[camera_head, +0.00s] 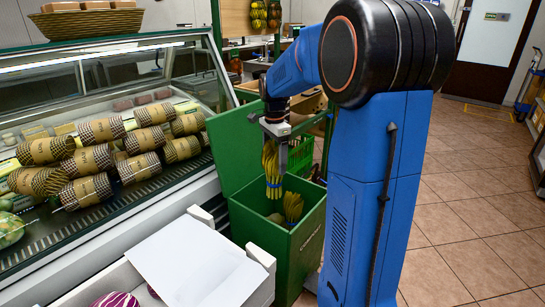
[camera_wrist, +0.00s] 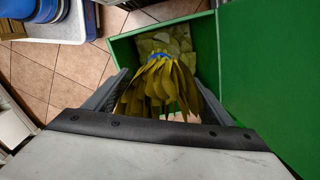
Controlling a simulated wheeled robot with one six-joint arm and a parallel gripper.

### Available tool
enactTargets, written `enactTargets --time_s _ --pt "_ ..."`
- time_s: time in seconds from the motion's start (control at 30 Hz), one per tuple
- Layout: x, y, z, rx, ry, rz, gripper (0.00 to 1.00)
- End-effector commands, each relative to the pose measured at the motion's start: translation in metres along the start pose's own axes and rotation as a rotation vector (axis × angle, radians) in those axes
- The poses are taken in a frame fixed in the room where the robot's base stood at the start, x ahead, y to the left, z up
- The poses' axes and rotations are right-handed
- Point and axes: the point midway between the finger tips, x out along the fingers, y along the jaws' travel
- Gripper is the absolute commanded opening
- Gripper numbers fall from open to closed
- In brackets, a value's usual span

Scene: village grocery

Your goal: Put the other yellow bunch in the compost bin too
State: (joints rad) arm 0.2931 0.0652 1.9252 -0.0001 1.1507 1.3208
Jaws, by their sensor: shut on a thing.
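My gripper (camera_head: 274,135) points down over the open green compost bin (camera_head: 262,245) and is shut on a yellow bunch (camera_head: 271,162) with a blue band. The held bunch hangs band-end down at the bin's mouth. In the wrist view, the held bunch (camera_wrist: 158,90) sits between the two fingers of my gripper (camera_wrist: 158,82), with its blue band toward the bin's inside. Another yellow bunch (camera_head: 292,207) is in the bin, near its right wall. The bin's floor is mostly hidden in the head view.
The bin's green lid (camera_head: 236,150) stands open at the back left. A glass display case (camera_head: 120,205) with wrapped goods is on the left. A white counter with a blank sheet (camera_head: 195,262) is in front. Tiled floor (camera_head: 465,225) is clear on the right.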

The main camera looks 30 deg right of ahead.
Motion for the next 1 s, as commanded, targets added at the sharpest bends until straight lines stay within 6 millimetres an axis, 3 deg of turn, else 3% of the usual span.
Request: enactTargets --time_s 1.0 --pt "0.073 0.000 0.000 0.000 0.000 0.001 0.27"
